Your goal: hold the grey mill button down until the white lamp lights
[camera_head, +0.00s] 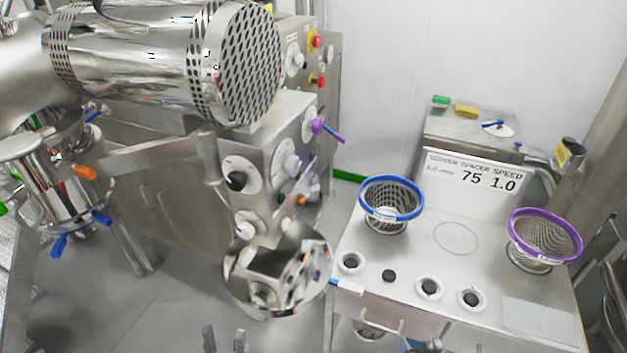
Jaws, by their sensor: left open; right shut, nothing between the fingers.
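A row of dark round controls sits along the front of the white bench. Three have pale collars: the left one (350,262), the middle one (429,288) and the right one (471,298). A smaller dark knob (389,276) has no collar. I cannot tell which is the grey mill button, and I make out no lit white lamp. My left gripper (225,341) is open at the bottom edge, left of the bench, touching nothing visible. My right gripper (431,345) shows only as small shut tips at the bottom edge, below the bench front.
A blue-rimmed screen basket (391,203) and a purple-rimmed one (545,238) stand on the bench. A sign (477,178) behind reads 75 and 1.0. A large steel mill (160,62) fills the upper left. A steel bowl-like part (277,268) hangs left of the bench.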

